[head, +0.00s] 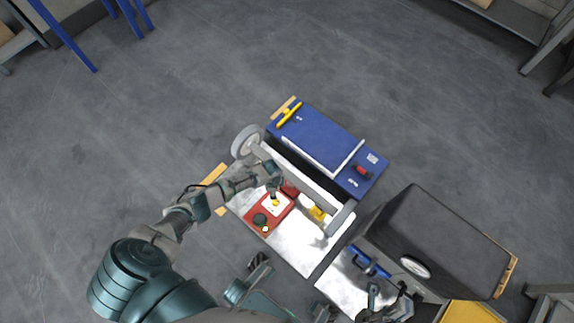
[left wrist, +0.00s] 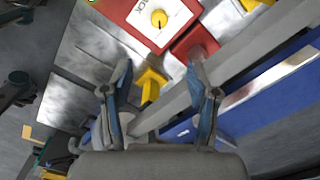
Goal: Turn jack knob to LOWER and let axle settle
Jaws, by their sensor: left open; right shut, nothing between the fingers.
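The red jack box (head: 262,214) sits on a pale metal plate, with a white panel and a small yellow knob (head: 274,203). In the left wrist view the yellow knob (left wrist: 159,18) shows near the top edge. The grey axle beam (head: 312,188) runs beside the box between a left wheel (head: 246,141) and a right wheel (head: 341,217). My left gripper (head: 276,182) is by the box and the beam. In the left wrist view its fingers (left wrist: 161,92) are apart and empty, short of the knob. My right gripper (head: 385,301) is shut and empty at the lower right.
A blue panel (head: 315,130) with a yellow handle lies behind the axle. A large black-topped unit (head: 435,235) with a blue handle (head: 368,262) stands at the right, near my right gripper. A yellow block (head: 317,214) is by the beam.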

